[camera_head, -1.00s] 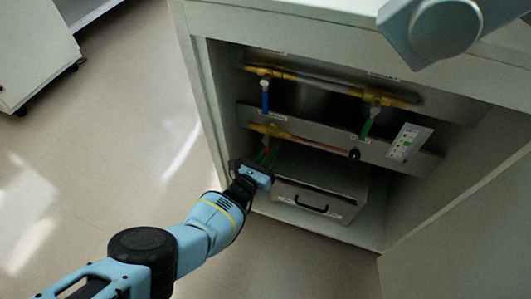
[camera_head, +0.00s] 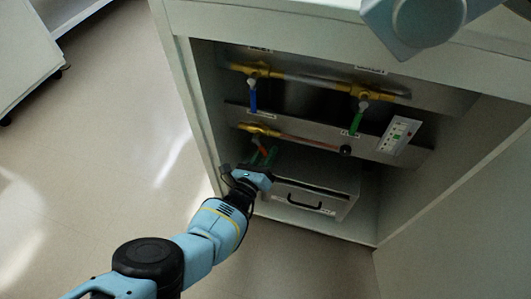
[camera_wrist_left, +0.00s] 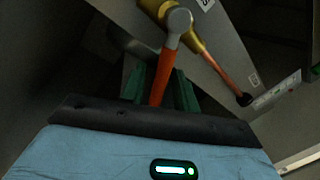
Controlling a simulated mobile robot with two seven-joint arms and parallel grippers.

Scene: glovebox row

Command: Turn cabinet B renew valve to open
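An orange-red valve lever (camera_wrist_left: 166,72) hangs from a brass valve (camera_head: 259,130) on the lower pipe at the left inside the cabinet. My left gripper (camera_head: 264,156) reaches in from below. Its green fingers stand on either side of the lever's lower part, apart from each other; in the left wrist view the lever lies between the fingers (camera_wrist_left: 164,92). I see no clear grip on it. A blue lever (camera_head: 253,95) and a green lever (camera_head: 357,118) hang from the upper yellow pipe fittings. The labels are too small to read. My right gripper is out of view.
A grey drawer box (camera_head: 318,196) with a black handle sits just right of my left gripper. A panel with green marks (camera_head: 398,135) is at the right. The cabinet's left wall (camera_head: 200,110) is close to the gripper. The floor at left is open.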

